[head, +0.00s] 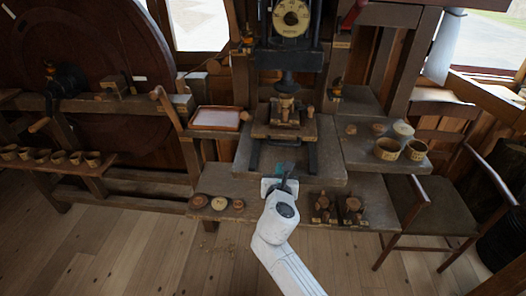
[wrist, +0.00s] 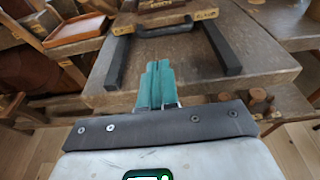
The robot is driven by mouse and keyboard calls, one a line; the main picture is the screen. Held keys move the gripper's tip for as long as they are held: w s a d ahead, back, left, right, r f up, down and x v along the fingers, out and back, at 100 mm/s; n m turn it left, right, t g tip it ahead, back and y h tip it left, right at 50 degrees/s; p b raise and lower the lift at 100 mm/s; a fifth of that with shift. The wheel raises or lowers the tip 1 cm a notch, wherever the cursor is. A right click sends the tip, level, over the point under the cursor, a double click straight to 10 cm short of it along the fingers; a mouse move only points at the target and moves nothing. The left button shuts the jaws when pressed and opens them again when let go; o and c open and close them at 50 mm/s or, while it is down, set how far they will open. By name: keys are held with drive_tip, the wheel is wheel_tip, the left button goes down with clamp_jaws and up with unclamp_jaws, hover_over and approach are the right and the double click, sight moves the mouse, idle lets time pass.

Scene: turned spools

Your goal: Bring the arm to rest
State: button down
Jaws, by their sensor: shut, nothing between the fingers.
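My gripper (head: 287,170) is at the end of my white arm, over the front part of the wooden bench (head: 312,165) in the head view. In the wrist view my gripper's teal fingers (wrist: 155,70) lie close together, with nothing between them. They point toward the dark metal frame at the base of the press. In the head view the fingers are small and partly hidden by my wrist.
A press (head: 287,60) with a dial stands behind my gripper, a turned spool (head: 286,105) under it. A tray (head: 215,118) is left; baskets (head: 388,148) stand right. A chair (head: 440,215) stands right.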

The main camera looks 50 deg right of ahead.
drive_tip(key=s+a+f+m+g+y, duration=0.3)
drive_tip(key=s+a+f+m, duration=0.15)
drive_tip(key=s+m, duration=0.3)
drive_tip(key=s+a+f+m+g+y, duration=0.2)
drive_tip(key=s+a+f+m+y, duration=0.15)
drive_tip(key=s+f+m, duration=0.45)
drive_tip(key=s+a+m+g+y, duration=0.3)
drive_tip(key=s+a+m+y, duration=0.2)
drive_tip(key=s+a+m, duration=0.6)
drive_tip(key=shift+s+a+g, duration=0.15)
drive_tip(key=shift+s+g, duration=0.25)
drive_tip(key=shift+s, duration=0.45)
drive_tip(key=c, duration=1.9)
unclamp_jaws()
drive_tip(key=shift+f+y, duration=0.1)
drive_tip(key=shift+y, duration=0.15)
